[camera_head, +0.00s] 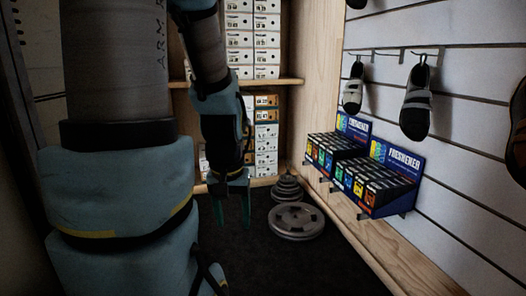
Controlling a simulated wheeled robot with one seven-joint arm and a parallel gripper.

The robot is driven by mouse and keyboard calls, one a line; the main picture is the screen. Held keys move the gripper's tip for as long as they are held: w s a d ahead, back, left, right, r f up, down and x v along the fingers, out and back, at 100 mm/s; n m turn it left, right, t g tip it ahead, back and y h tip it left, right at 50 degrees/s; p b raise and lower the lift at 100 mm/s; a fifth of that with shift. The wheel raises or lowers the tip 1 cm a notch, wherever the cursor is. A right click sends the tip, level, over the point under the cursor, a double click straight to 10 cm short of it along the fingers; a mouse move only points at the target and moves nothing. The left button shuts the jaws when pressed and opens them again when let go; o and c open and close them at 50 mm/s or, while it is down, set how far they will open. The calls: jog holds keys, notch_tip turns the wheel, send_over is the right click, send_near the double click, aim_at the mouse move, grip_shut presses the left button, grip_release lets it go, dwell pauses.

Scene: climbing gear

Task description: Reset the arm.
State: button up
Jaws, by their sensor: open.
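My gripper (231,203) hangs pointing down in the middle left of the view, over the dark floor. Its two teal fingers are apart with nothing seen between them. My arm comes down from the top, in front of the wooden shelf. My large blue-and-grey body part fills the left side and hides what lies behind it.
Shoe boxes (239,40) fill the wooden shelf behind. Weight plates (296,221) lie on the dark floor (320,265) right of my gripper. Freshener display boxes (380,178) stand on the right ledge. Climbing shoes (416,100) hang on the slatted wall. The front floor is clear.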

notch_tip(320, 180, up, 29)
jog(key=p, duration=2.6)
jog(key=shift+f+p, duration=0.2)
jog(key=shift+p, duration=0.1)
jog(key=shift+f, duration=0.1)
